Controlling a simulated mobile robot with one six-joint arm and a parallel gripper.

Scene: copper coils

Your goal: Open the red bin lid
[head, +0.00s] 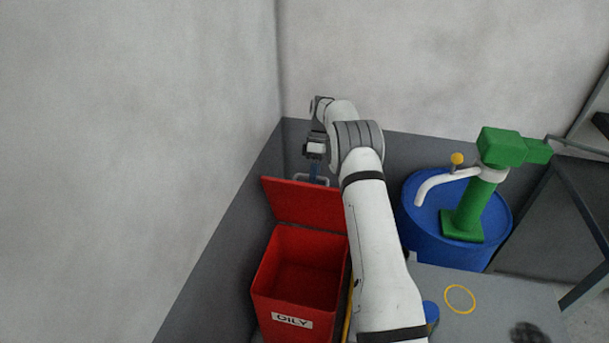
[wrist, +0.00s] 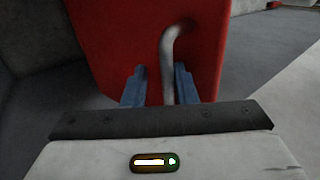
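The red bin (head: 262,275) stands in the corner with an "OILY" label on its front. Its red lid (head: 300,203) is raised and leans back, so the dark red inside shows. A grey bent handle (head: 326,180) sits at the lid's upper edge. My gripper (head: 315,170) is at that edge, beside the handle. In the wrist view the lid (wrist: 115,40) fills the upper middle and the handle (wrist: 167,65) runs down between the two blue fingers of my gripper (wrist: 160,74). The fingers are spread, with gaps visible on both sides of the handle.
A blue drum (head: 425,228) with a green pump (head: 476,200) and white spout stands right of my arm. A dark metal table (head: 585,200) is at the far right. Grey walls (head: 150,120) close in behind and left of the bin.

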